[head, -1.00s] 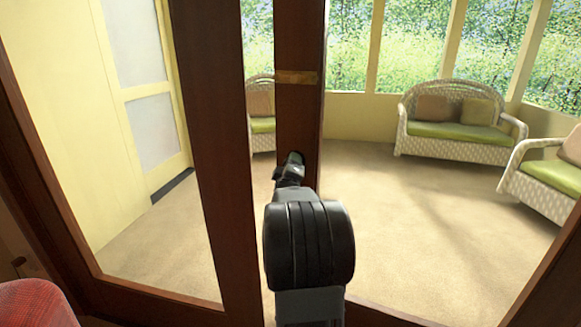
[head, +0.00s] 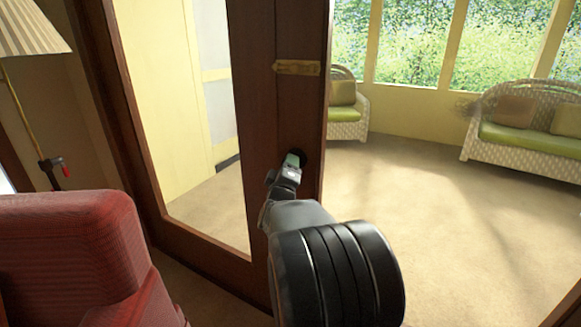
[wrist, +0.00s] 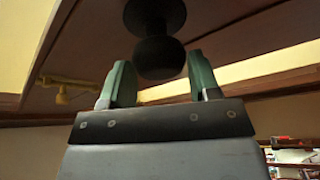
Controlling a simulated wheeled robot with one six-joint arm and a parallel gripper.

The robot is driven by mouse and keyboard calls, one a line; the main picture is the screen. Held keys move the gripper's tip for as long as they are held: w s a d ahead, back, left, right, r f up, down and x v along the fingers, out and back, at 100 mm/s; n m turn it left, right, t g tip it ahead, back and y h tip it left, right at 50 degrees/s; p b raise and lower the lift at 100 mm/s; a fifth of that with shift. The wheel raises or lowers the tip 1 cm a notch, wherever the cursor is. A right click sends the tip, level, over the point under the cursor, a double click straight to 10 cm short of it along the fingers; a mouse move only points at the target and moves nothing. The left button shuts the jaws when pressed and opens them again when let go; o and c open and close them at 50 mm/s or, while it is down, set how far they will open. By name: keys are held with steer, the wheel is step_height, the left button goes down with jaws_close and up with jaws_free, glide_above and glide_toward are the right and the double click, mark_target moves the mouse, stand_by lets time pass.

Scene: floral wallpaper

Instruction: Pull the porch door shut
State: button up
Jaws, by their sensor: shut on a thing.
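The porch door (head: 265,215) is dark brown wood with a tall glass pane, standing open left of centre in the head view. Its dark round knob (wrist: 157,52) is in the upper middle of the wrist view. My gripper (wrist: 160,80) has a green fingertip on each side of this knob and is shut on it. In the head view, my gripper (head: 291,165) is at the door's free-edge stile; my arm and the fingers mostly hide the knob there. A brass fitting (head: 297,67) is above it on the stile.
A red armchair (head: 70,245) is close at the lower left, with a lamp (head: 30,35) behind it. Through the opening, the porch floor (head: 430,230) is bare. A wicker loveseat (head: 490,150) and a wicker chair (head: 347,120) stand farther back.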

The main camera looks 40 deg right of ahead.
steer(key=shift+a, duration=0.2)
steer(key=o, duration=0.9)
steer(key=shift+a, duration=0.1)
steer(key=shift+c, duration=0.2)
steer(key=shift+o, duration=0.8)
steer(key=shift+a+r, duration=0.1)
steer(key=shift+a, duration=0.1)
steer(key=shift+o, duration=1.3)
steer(key=shift+s+d, duration=0.1)
steer(key=shift+d, duration=0.15)
